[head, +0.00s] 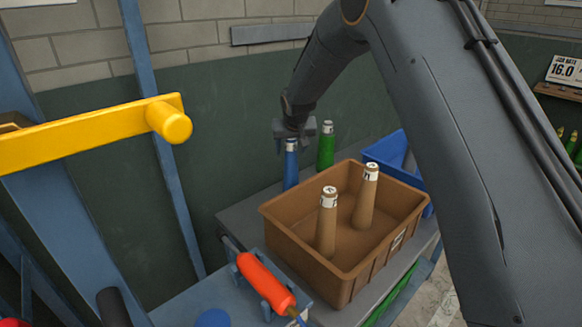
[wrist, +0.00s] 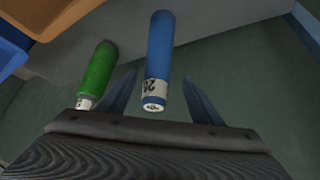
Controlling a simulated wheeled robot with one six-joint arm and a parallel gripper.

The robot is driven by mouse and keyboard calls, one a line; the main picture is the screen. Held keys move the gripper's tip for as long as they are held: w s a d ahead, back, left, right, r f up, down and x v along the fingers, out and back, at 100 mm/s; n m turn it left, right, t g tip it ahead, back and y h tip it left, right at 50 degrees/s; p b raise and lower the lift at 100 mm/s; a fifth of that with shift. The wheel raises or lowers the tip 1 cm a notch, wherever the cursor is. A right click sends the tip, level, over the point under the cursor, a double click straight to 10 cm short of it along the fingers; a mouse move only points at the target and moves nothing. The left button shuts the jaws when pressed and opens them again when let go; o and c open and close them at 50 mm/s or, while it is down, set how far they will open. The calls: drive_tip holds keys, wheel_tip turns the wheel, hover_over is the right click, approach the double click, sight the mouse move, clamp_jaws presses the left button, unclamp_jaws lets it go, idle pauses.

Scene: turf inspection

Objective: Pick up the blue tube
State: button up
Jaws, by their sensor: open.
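The blue tube (head: 291,170) stands upright on the grey bench, behind the left rear of the brown crate, in the head view. In the wrist view the blue tube (wrist: 159,55) has its white-labelled end between my two fingers, apart from both. My gripper (head: 293,143) is open at the top of the blue tube; its fingers also show in the wrist view (wrist: 157,95). The green tube (head: 326,146) stands just right of the blue one; in the wrist view it (wrist: 98,72) lies just outside the left finger.
The brown crate (head: 334,272) holds two brown tubes (head: 327,225) in front. A blue bin (head: 388,151) stands behind it. A red-orange cylinder (head: 265,281) lies in a blue holder at front left. A yellow bar (head: 90,135) juts in from the left. The grey bench (head: 245,223) is bare left of the crate.

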sight(291, 153)
drive_tip(key=shift+w+d+p+x, duration=0.15)
drive_tip(key=shift+p+x, duration=0.35)
drive_tip(key=shift+x, duration=0.8)
drive_tip(key=shift+w+d+p+x, duration=0.15)
drive_tip(key=shift+p+x, duration=0.3)
drive_tip(key=shift+x, duration=0.8)
drive_tip(key=shift+a+r, duration=0.1)
drive_tip(key=shift+r, duration=0.05)
drive_tip(key=shift+c, duration=0.6)
drive_tip(key=c, duration=1.3)
